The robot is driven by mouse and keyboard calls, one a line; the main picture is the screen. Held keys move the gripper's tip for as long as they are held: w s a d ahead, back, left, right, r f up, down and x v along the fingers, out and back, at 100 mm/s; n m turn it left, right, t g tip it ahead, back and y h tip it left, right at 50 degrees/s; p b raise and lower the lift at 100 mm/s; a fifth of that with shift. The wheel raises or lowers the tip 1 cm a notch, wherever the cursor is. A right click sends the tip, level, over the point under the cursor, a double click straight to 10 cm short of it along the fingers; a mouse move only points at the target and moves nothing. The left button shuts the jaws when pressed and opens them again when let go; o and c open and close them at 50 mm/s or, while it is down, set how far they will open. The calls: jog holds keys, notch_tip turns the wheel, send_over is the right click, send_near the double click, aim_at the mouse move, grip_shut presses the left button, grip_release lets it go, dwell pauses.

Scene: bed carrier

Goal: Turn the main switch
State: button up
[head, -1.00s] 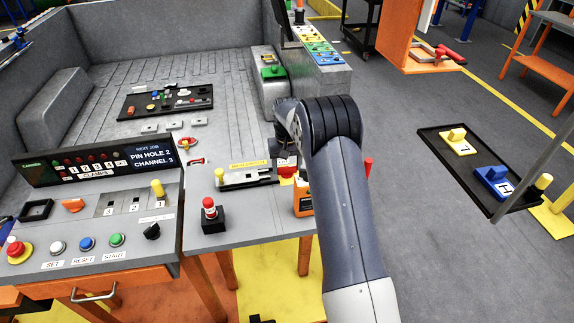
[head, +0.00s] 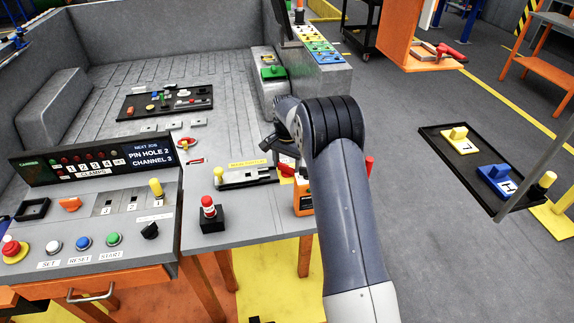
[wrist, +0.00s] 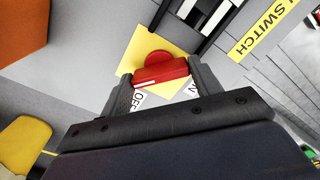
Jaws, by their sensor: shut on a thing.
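The main switch is a red rotary knob (wrist: 160,72) on a yellow plate (wrist: 186,68), seen in the wrist view. My gripper (wrist: 159,82) has a finger at each end of the knob's red bar and is shut on it. White labels, OFF (wrist: 138,99) and a partly hidden one at the right finger, lie below the knob. In the head view, the red knob (head: 287,170) shows only in part under my wrist, at the right of the small table. The knob's exact angle is hard to tell in the head view.
A red-topped black post (head: 209,212) and an orange box (head: 304,202) stand near the table's front edge. A black tray (head: 470,185) is at the right.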

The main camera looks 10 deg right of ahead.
aim_at(287, 165)
jog(key=m, duration=0.4)
jog(key=shift+m, duration=0.3)
jog(key=m, duration=0.4)
jog(key=shift+m, duration=0.4)
jog(key=shift+r, duration=0.1)
jog(key=o, duration=1)
notch_tip(287, 165, up, 11)
jog(key=shift+f+b, duration=0.15)
jog(key=shift+b, duration=0.55)
jog(key=shift+f, duration=0.1)
